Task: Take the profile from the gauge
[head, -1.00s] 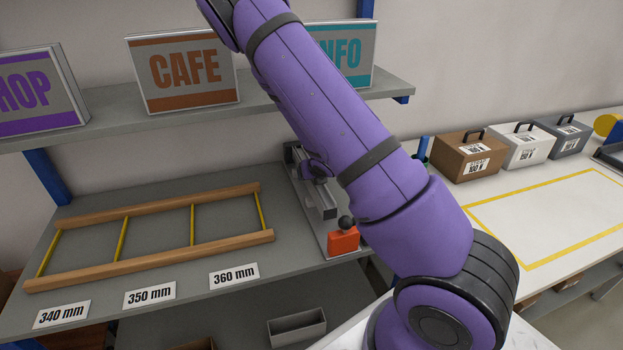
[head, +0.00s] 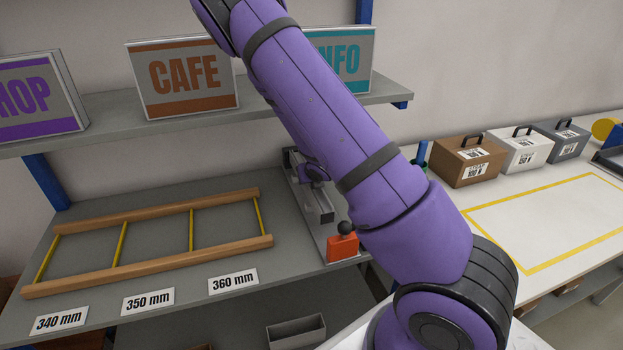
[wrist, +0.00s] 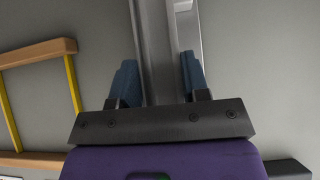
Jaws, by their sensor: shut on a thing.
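The gauge (head: 303,212) is a long grey plate on the right part of the grey bench, with an orange-red block (head: 342,248) and a black knob at its near end. The profile (wrist: 157,45) is a grey bar, running up the wrist view between the blue fingers. My gripper (wrist: 157,78) is shut on it. A paler strip, probably part of the gauge, shows beside the profile in the wrist view. In the head view my arm hides most of the gripper and part of the gauge. I cannot tell whether the profile still touches the gauge.
A wooden rack (head: 150,265) with yellow dividers lies left of the gauge, behind labels for 340, 350 and 360 mm. A shelf (head: 270,107) with signs hangs above. Cases (head: 467,161) stand on the right table, beside a bare yellow-outlined area (head: 560,215).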

